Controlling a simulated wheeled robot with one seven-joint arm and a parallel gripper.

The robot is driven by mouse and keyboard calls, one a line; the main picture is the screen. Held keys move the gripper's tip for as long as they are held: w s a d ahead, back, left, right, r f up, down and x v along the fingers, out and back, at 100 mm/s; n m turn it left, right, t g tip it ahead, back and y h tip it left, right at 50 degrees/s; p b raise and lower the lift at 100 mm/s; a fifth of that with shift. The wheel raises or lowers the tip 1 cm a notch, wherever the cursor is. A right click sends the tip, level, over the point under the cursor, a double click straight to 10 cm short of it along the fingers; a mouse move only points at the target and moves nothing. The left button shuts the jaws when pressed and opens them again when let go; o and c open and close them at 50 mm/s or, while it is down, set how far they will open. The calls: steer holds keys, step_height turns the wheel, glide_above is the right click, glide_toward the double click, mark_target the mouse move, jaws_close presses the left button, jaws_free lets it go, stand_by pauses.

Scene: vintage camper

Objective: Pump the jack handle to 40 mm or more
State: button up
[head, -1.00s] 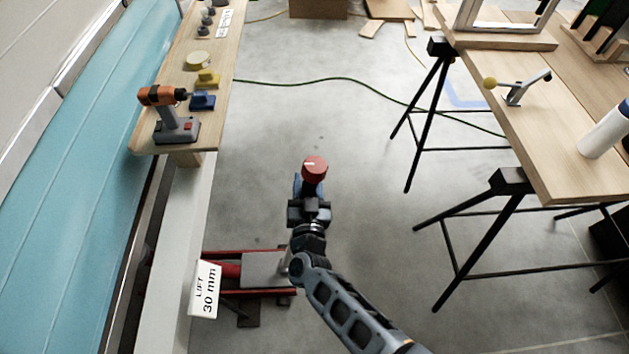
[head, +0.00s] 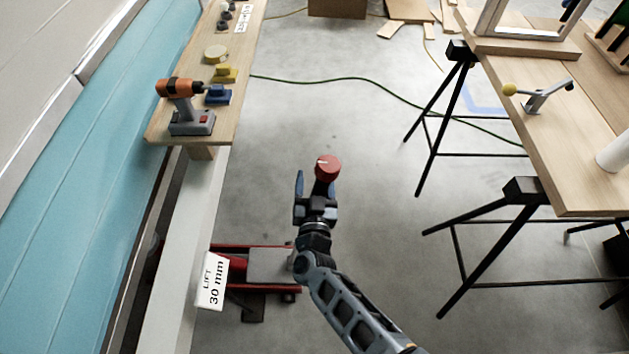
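The red jack (head: 232,252) stands low at the lower left, partly hidden by the white beam, its label and my arm. My gripper (head: 316,186) is open. I cannot tell whether any finger touches the handle.
A wooden shelf (head: 232,110) on the left holds an orange drill (head: 183,105) and small blue and yellow items. A wooden trestle table (head: 560,145) with black legs stands on the right. A green cable (head: 340,79) crosses the floor. Grey floor between them is open.

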stand_by(0.3)
steer(key=shift+s, duration=0.2)
steer(key=s, duration=0.7)
steer(key=shift+s, duration=0.2)
